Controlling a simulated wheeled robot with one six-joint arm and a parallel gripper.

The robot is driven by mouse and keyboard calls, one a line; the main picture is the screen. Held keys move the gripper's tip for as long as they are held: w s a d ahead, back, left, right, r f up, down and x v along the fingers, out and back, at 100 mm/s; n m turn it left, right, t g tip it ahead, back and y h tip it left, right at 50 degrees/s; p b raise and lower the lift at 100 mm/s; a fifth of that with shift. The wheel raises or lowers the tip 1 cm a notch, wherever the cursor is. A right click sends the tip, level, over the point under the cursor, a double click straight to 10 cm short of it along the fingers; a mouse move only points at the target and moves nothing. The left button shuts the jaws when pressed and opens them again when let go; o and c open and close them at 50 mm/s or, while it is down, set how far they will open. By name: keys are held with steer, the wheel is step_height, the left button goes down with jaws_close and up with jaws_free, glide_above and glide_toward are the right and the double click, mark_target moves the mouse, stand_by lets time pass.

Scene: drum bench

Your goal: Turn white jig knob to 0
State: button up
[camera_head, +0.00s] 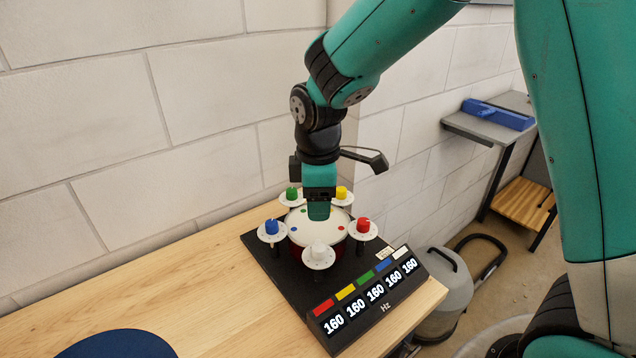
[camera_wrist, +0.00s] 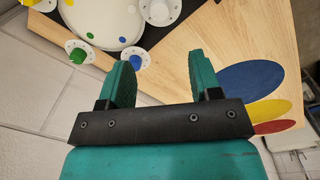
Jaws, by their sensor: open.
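The white knob (camera_head: 318,252) stands on a round white dial at the near side of the black drum jig (camera_head: 272,268). It also shows at the top of the wrist view (camera_wrist: 160,11). The jig's display (camera_head: 368,296) reads 160 under each of its red, yellow, green, blue and white labels. My gripper (camera_head: 318,213) points down over the white drum (camera_head: 299,230), behind the white knob in the head view. In the wrist view my gripper (camera_wrist: 163,62) is open, with nothing between its fingers. The white knob lies beyond the fingertips there.
Blue (camera_head: 272,227), green (camera_head: 292,192), yellow (camera_head: 341,192) and red (camera_head: 363,226) knobs surround the drum. A dark blue disc (camera_head: 117,345) lies on the wooden bench (camera_head: 150,300). A block wall (camera_head: 110,120) stands close behind.

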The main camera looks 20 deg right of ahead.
steer(key=shift+s+r, duration=0.1)
steer(key=shift+r, duration=2.2)
steer(key=s+a+r+m+y, duration=0.2)
steer(key=s+m, duration=0.1)
steer(key=s, duration=0.7)
steer(key=s+a+r+m+y, duration=0.2)
steer(key=s+m, duration=0.1)
steer(key=s, duration=0.8)
steer(key=shift+a+r+m+g, duration=0.15)
steer(key=shift+r+m+g, duration=0.15)
steer(key=shift+r+m, duration=0.1)
steer(key=shift+s, duration=0.1)
